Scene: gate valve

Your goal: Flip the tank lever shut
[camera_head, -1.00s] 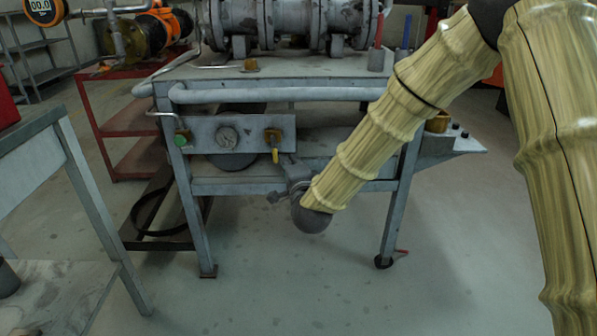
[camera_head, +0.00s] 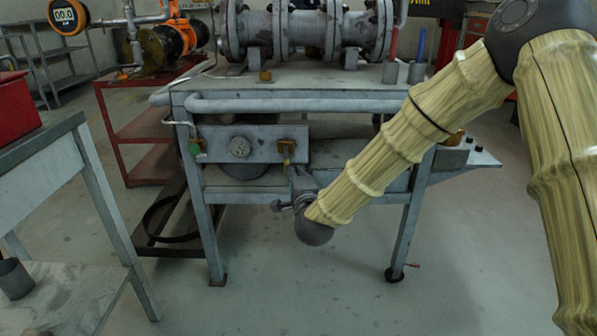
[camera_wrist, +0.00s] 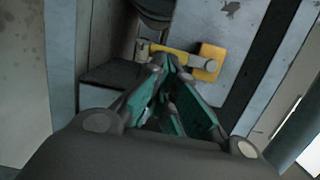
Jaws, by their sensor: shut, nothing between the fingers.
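In the wrist view the lever (camera_wrist: 183,56) runs left from a yellow block (camera_wrist: 211,61) with a grey stub shaft. My gripper (camera_wrist: 171,62) is shut and empty, its fingertips right at the lever's near side; I cannot tell whether they touch. In the head view my gripper (camera_head: 298,178) is small and dark, just below and right of the lever, partly hidden by my wrist.
The grey bench (camera_head: 300,85) carries a large flanged valve body (camera_head: 305,32). A round knob (camera_head: 239,147) and a green button (camera_head: 195,147) share the panel. A red cart (camera_head: 140,120) stands behind left, a grey table (camera_head: 50,145) at near left. The floor in front is clear.

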